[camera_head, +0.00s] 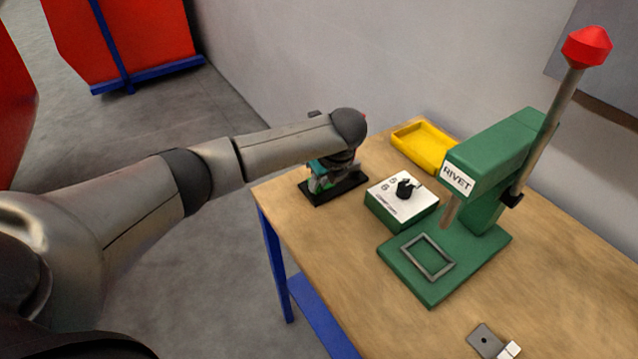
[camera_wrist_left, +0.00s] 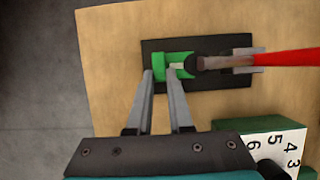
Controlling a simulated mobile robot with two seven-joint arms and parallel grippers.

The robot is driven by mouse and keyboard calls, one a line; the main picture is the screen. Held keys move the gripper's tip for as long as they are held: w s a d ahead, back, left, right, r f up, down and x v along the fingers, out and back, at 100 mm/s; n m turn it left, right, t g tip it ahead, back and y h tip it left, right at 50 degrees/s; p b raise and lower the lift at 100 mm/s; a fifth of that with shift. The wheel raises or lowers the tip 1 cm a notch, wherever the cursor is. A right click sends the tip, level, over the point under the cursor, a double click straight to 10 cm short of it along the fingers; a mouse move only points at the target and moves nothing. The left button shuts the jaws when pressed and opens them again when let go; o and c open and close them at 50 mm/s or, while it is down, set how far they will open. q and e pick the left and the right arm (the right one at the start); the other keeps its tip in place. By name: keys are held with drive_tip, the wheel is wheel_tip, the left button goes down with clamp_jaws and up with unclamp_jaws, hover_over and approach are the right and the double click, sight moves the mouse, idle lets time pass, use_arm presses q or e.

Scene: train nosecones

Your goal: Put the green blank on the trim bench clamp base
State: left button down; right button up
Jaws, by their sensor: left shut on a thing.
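My left gripper (camera_head: 322,184) is at the far left corner of the bench, mostly hidden under my own wrist. In the left wrist view my left gripper (camera_wrist_left: 160,72) points at the black clamp base (camera_wrist_left: 235,43), its fingers close together and shut on the green blank (camera_wrist_left: 183,57). The green blank is over the left part of the clamp base; any gap beneath it is hard to judge. The toggle clamp (camera_wrist_left: 285,58), with a red handle, lies to the right of the blank. In the head view the clamp base (camera_head: 350,189) shows as a black plate.
A green control box (camera_head: 402,195) with a dial stands close to the clamp base. A yellow tray (camera_head: 424,148) is behind it. A green rivet press (camera_head: 490,165) with a red-knobbed lever stands to the right. A small grey part (camera_head: 486,340) lies at the front.

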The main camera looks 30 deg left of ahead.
use_arm(q)
drive_tip(key=c, duration=0.8)
unclamp_jaws()
drive_tip(key=shift+f, duration=0.15)
drive_tip(key=p+v, duration=0.2)
drive_tip(key=v, duration=1)
